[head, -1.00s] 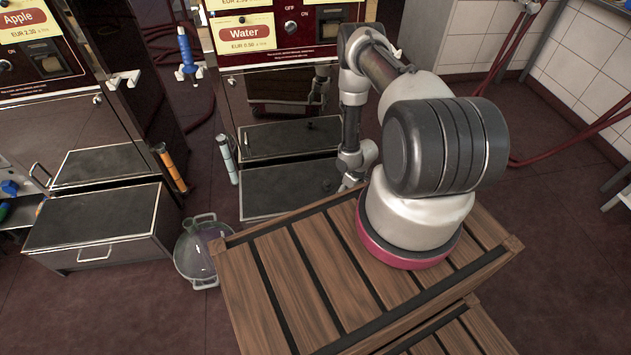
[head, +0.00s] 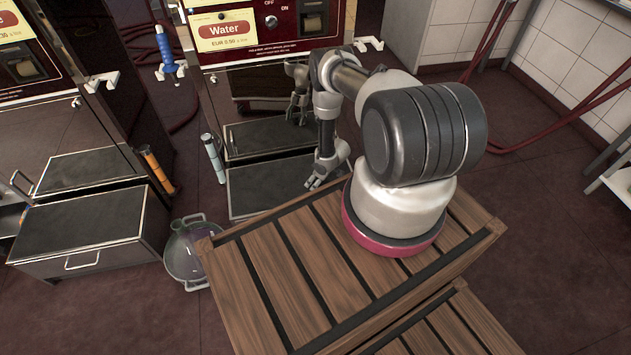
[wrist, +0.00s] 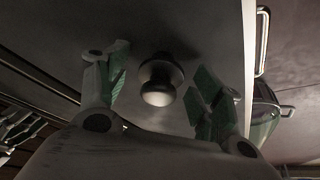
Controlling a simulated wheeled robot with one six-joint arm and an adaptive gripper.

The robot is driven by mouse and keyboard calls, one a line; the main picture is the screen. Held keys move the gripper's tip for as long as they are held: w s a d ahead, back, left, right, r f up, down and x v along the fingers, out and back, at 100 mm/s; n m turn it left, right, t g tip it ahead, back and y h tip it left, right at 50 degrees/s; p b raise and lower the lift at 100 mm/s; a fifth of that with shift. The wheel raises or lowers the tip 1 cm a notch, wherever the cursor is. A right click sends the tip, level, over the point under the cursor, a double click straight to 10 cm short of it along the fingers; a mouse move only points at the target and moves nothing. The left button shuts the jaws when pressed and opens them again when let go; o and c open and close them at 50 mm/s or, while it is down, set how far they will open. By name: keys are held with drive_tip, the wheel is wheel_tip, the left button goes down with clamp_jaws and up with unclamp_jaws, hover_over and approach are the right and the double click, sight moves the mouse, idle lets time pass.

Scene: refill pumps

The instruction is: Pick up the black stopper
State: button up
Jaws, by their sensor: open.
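The black stopper (wrist: 161,80) is a dark, rounded knob with a shiny end. The fingers are spread, with a visible gap on each side of the stopper. In the head view my gripper (head: 316,181) is low over the tray (head: 262,186) under the Water machine (head: 226,29). There the stopper cannot be made out; my gripper seems to cover it.
My arm reaches across a slatted wooden crate (head: 290,275). A glass jug (head: 187,262) stands on the floor left of the crate. An orange tube (head: 156,170) and a pale blue tube (head: 213,157) lean beside the machines. Another tray-topped box (head: 80,225) is at left.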

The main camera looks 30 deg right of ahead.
drive_tip(key=c, duration=0.9)
